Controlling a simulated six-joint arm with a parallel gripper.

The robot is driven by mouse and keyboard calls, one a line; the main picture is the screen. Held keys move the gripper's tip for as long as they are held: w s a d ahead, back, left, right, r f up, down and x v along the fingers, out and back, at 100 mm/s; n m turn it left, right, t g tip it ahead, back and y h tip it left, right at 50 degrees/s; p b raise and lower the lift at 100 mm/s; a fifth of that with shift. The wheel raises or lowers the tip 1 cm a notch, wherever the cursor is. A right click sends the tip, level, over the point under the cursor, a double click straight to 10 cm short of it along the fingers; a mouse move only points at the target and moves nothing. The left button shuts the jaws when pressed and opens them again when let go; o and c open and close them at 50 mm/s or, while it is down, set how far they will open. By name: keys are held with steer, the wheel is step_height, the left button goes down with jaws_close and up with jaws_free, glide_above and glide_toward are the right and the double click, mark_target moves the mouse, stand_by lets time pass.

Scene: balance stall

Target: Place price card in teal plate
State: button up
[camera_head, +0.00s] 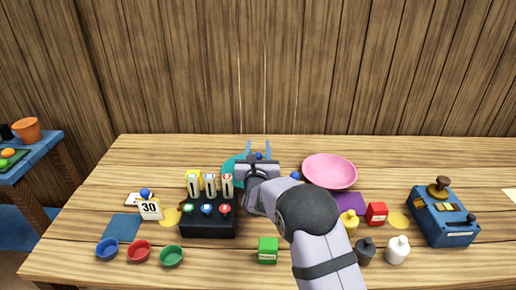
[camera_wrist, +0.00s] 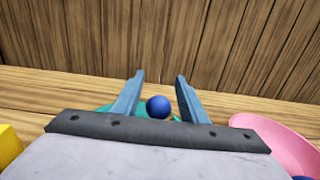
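The teal plate (camera_head: 231,171) lies at the back middle of the table, partly hidden by my gripper (camera_head: 259,147). It also shows under the fingers in the wrist view (camera_wrist: 106,108). My gripper's two fingers are spread, pointing toward the back wall above the plate. A blue ball (camera_wrist: 159,107) shows between them with a gap on both sides; what is beneath it is mostly hidden, so I cannot tell whether it belongs to a card. A white price card marked 30 (camera_head: 149,209), topped by a blue ball, stands at the left of the table.
A pink plate (camera_head: 330,170) lies just right of my gripper. A black rack (camera_head: 208,226) with upright labelled pieces stands to the left. Small bowls (camera_head: 139,250) line the front left. A blue scale-like box (camera_head: 443,219) stands at the right. The back left table is clear.

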steer(key=shift+r, duration=0.1)
steer(key=shift+s, duration=0.35)
steer(key=s+b, duration=0.1)
steer(key=s, duration=1)
steer(key=shift+s+b, duration=0.2)
steer(key=shift+b, duration=0.1)
steer(key=shift+a, duration=0.1)
